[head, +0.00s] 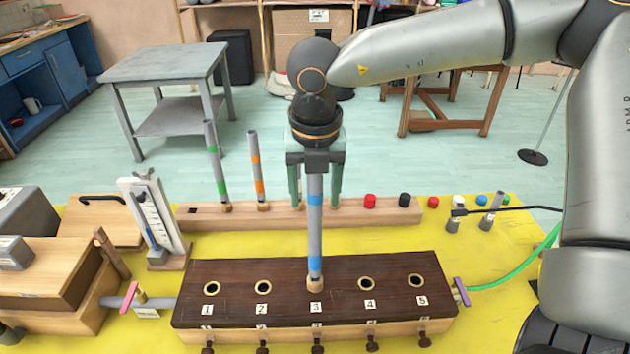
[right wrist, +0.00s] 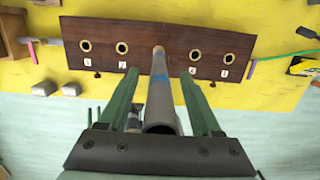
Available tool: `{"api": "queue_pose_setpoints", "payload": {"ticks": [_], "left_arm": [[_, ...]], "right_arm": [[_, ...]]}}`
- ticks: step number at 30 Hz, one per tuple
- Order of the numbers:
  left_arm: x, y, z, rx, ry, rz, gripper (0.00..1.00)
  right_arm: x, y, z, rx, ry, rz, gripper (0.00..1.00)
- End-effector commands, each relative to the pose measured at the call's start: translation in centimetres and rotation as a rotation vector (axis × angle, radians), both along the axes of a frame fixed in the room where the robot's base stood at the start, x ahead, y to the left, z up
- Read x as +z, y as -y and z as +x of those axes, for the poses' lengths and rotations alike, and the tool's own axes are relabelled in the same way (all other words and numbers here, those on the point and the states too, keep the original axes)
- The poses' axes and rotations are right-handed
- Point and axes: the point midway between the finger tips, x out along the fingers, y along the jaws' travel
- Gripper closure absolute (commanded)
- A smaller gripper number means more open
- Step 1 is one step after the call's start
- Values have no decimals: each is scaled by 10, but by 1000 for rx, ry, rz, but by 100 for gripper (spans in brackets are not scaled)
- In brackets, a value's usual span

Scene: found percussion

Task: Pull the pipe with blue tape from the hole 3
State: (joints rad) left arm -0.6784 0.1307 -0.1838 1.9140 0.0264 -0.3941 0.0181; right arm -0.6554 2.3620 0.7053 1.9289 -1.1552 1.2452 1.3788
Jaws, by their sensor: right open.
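The pipe with blue tape (head: 314,240) is grey and stands upright in hole 3 of the dark wooden box (head: 240,290). My right gripper (head: 315,190) is above the box, its two green fingers on either side of the pipe's upper part. In the right wrist view the pipe (right wrist: 160,98) runs between the open fingers (right wrist: 166,95), with a gap visible on each side. Its lower end is hidden in the hole. The other holes, such as hole 1 (head: 211,288) and hole 5 (head: 415,280), are empty. My left gripper is not in view.
Behind the box a wooden rack (head: 280,214) holds a green-taped pipe (head: 215,160) and an orange-taped pipe (head: 257,170). Red (head: 370,201) and black (head: 404,200) caps sit on it. A white gauge stand (head: 155,220) is at left, and a green hose (head: 515,262) at right.

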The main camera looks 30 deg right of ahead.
Motion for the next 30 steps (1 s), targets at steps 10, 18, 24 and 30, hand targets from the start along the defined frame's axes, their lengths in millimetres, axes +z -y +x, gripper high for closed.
{"api": "queue_pose_setpoints", "payload": {"ticks": [10,18,24,30], "left_arm": [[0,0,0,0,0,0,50],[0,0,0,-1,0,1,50],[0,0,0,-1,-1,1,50],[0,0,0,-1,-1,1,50]], "right_arm": [[0,0,0,0,-1,1,52],[0,0,0,0,0,0,82],[0,0,0,0,0,0,100],[0,0,0,0,0,0,100]]}}
